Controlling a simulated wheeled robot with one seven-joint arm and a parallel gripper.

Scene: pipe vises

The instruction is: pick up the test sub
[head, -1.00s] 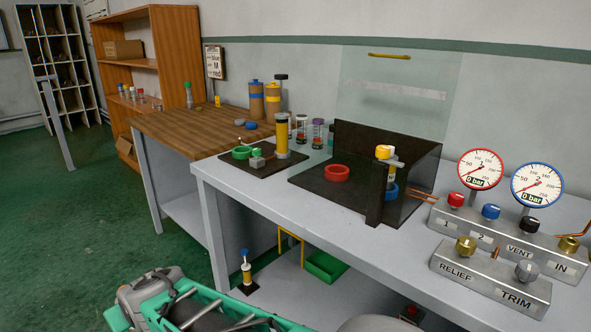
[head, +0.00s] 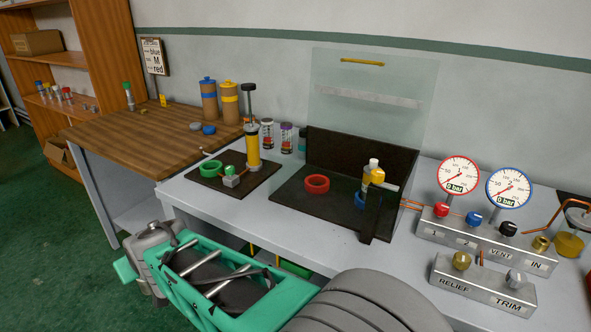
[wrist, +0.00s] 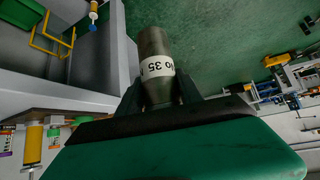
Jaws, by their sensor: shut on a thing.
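In the wrist view a grey metal cylinder (wrist: 152,46) with a white label reading in part "35" stands out between the fingers of my gripper (wrist: 159,92). I take it to be the test sub. My gripper is shut on its near end, and the fingers hide that end. It is held up in the air, with green floor behind it. In the head view my green and grey arm fills the bottom middle; I cannot make out the fingers or the held cylinder there.
The grey bench carries a black tray (head: 283,211) with a red ring (head: 317,184), a clear shield (head: 350,105) behind it, and gauges (head: 459,175) with a valve block at right. A wooden table (head: 140,136) stands left. Green floor (head: 60,235) is open at left.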

